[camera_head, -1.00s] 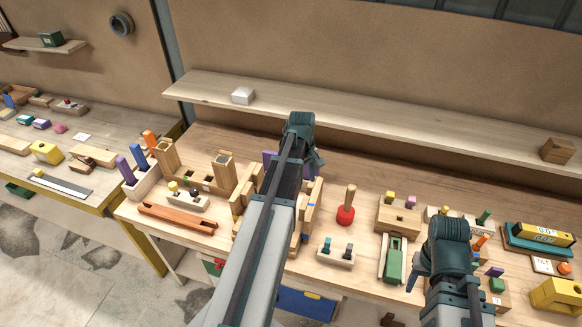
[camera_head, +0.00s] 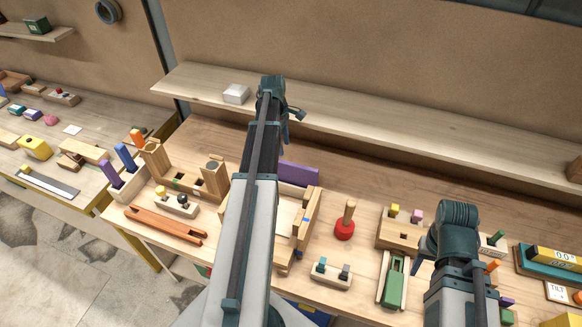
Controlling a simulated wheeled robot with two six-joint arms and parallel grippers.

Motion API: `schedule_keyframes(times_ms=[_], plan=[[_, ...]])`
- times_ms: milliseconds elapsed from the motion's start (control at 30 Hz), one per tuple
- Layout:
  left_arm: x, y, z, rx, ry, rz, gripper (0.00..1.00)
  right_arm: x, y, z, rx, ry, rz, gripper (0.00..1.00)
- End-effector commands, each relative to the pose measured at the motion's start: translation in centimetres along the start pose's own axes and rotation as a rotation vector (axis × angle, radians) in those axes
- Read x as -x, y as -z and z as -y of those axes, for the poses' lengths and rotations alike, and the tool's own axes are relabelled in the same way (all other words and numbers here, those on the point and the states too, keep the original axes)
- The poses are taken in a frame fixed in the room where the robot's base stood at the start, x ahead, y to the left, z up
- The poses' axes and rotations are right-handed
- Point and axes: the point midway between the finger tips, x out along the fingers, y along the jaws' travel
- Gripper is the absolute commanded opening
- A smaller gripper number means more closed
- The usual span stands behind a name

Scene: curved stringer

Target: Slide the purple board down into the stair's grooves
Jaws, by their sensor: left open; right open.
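The purple board (camera_head: 299,173) shows to the right of my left arm, at the back of the light wooden stair (camera_head: 312,214). Its left part is hidden behind the arm, and I cannot tell how deep it sits in the grooves. Much of the stair's middle and left is also covered by the arm. My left gripper (camera_head: 289,127) is open, beyond and above the board and apart from it. My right gripper (camera_head: 421,266) is open and empty over the right part of the bench, well away from the stair.
A red ring with a wooden peg (camera_head: 345,223) stands right of the stair. A small block with pegs (camera_head: 331,272) lies in front. A wooden block set (camera_head: 205,178) and an orange-brown bar (camera_head: 166,224) are at left. A shelf (camera_head: 360,120) runs along the back.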

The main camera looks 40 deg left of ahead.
Motion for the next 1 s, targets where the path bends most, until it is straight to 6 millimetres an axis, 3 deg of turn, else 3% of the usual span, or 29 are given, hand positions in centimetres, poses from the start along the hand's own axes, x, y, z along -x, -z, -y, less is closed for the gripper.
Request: schedule_keyframes(times_ms=[367, 800, 1000], plan=[[-1.2, 0.1, 0.0, 0.000, 0.000, 0.000, 0.57, -1.2, 0.0, 0.1, 0.000, 0.000, 0.000, 0.50], [-7.2, 0.1, 0.0, 0.000, 0.000, 0.000, 0.57, -7.1, 0.4, 0.6, 0.008, -0.002, -0.001, 0.50], [-8.8, 0.0, 0.0, 0.000, 0.000, 0.000, 0.57, -8.7, 0.5, 0.8, 0.013, -0.003, -0.001, 0.50]])
